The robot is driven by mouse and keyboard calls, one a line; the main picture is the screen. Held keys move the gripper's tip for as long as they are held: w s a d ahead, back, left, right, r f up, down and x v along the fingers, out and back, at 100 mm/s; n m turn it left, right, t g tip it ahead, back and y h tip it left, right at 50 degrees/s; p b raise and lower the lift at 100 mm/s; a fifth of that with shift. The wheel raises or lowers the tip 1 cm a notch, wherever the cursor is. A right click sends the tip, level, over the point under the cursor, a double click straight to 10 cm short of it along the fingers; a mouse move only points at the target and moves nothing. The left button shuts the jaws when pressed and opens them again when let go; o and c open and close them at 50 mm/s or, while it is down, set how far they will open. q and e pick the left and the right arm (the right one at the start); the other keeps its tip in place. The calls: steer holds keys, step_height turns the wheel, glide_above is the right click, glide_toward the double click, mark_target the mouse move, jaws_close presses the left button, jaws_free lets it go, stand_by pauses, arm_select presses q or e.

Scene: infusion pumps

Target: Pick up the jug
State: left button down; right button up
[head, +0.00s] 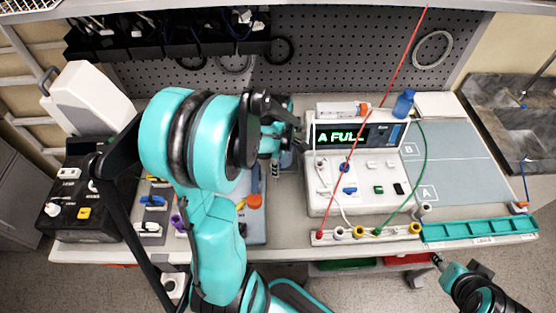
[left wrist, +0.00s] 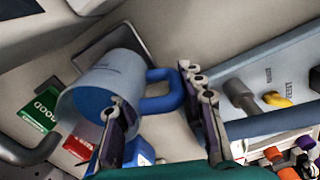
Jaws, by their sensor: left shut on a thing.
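In the left wrist view the jug (left wrist: 98,88) is a pale grey-blue vessel with a blue handle (left wrist: 166,92), and it looks tilted in this picture. My left gripper (left wrist: 152,92) has its two fingers on either side of the handle, shut on it. In the head view my left gripper (head: 276,150) is beside the pump's left side, and my own arm hides most of the jug there. My right gripper (head: 437,259) is at the lower right, in front of the bench edge; its fingers are too small to read.
A white pump (head: 325,201) with a green "A FULL" display stands mid-bench. A red line and a green tube run by it. A blue bottle (head: 403,103) stands behind, and a teal tray (head: 478,231) lies at the front right. The mat (head: 450,150) marked A and B is mostly clear.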

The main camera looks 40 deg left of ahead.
arm_select(q)
steer(key=s+d, duration=0.3)
steer(key=s, duration=0.1)
steer(key=s+d+p, duration=0.1)
steer(key=s+d, duration=0.3)
steer(key=s+d+p, duration=0.1)
steer(key=s+d, duration=0.2)
steer(key=s, duration=0.1)
steer(key=shift+s+d, duration=0.35)
